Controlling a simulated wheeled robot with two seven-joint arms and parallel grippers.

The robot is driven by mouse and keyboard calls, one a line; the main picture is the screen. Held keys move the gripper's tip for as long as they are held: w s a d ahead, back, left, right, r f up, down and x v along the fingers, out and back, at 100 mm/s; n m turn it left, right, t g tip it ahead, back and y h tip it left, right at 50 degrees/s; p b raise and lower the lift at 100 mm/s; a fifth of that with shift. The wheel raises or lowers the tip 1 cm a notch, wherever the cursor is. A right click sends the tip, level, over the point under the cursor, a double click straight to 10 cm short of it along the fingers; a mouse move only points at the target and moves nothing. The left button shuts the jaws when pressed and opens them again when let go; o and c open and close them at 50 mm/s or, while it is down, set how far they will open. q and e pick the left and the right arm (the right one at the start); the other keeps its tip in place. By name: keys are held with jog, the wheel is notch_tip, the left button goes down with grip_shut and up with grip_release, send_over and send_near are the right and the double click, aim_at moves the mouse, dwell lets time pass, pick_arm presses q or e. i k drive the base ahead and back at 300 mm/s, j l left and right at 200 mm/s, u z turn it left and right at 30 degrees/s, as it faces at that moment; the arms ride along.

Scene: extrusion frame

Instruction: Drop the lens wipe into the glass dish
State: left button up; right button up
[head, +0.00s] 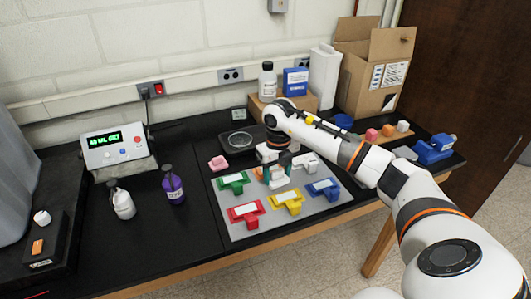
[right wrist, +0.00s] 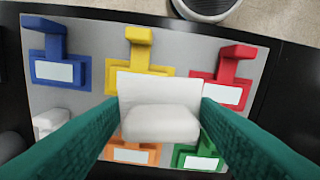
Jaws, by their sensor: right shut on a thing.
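My right gripper (head: 276,180) is over the grey board in the head view. Its teal fingers are shut on a white, soft-looking piece, which I take to be the lens wipe (right wrist: 160,122); it also shows in the head view (head: 279,181). The wipe is between the fingertips, above the coloured holders. The glass dish (head: 240,139) appears as a clear round shape on a dark device behind the board, to the left of the gripper and apart from it. The dish is not in the right wrist view. My left gripper is not in view.
The grey board (head: 236,229) carries red (head: 245,213), yellow (head: 287,201), blue (head: 323,188) and green (head: 233,182) holders. A pink piece (head: 218,163) sits at its back left. Bottles (head: 122,203) stand left, a cardboard box (head: 375,65) back right.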

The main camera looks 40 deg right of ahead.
aim_at(240, 142)
jog(key=i+l+u, duration=0.1)
jog(key=l, duration=0.25)
jog(key=i+l+u, duration=0.1)
jog(key=l, duration=0.25)
jog(key=i+l+u, duration=0.15)
jog(key=l, duration=0.2)
jog(key=i+l+u, duration=0.1)
jog(key=l, duration=0.25)
jog(key=i+l+u, duration=0.1)
jog(key=l, duration=0.3)
jog(key=i, duration=0.05)
